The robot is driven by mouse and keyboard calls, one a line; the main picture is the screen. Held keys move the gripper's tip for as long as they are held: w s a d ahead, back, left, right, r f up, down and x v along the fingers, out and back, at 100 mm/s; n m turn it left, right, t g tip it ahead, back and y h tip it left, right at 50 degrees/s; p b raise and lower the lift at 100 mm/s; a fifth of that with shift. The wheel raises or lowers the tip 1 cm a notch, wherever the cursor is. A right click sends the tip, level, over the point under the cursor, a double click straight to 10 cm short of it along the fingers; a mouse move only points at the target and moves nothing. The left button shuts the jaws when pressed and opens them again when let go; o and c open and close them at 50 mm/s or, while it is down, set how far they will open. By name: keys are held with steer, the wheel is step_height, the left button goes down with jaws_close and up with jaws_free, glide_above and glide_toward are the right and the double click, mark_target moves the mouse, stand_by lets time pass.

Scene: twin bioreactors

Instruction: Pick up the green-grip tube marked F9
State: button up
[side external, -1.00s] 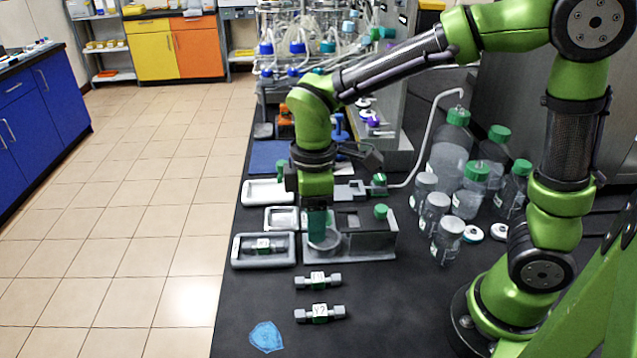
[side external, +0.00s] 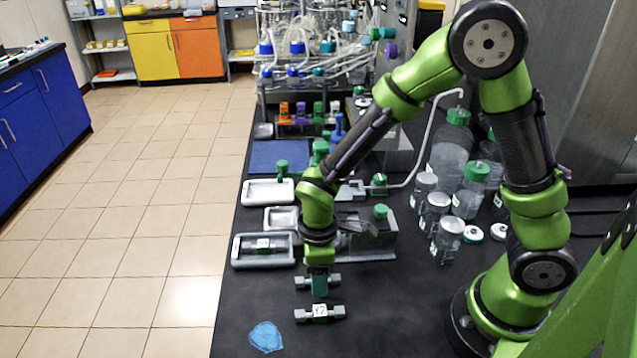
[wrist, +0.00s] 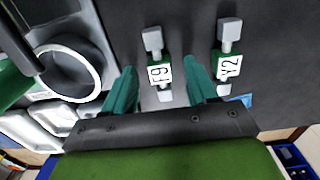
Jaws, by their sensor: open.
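The F9 tube (wrist: 159,72) has grey ends, a green grip and a white label reading F9. It lies on the black bench, and in the side view its end (side external: 335,280) shows beside my gripper, which hides its middle. My gripper (side external: 319,291) points down over it. In the wrist view the teal fingers of my gripper (wrist: 160,66) are open, one on each side of the F9 tube, with gaps between. I cannot tell how far the fingertips are above the bench.
A similar tube marked Y2 (wrist: 228,66) lies close by, just outside one finger; it also shows in the side view (side external: 320,313). Grey trays (side external: 235,260), one holding a tube, stand to the left. A blue patch (side external: 265,337) lies in front. Bottles (side external: 449,235) stand right.

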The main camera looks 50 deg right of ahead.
steer(key=shift+f, duration=0.15)
jaws_close()
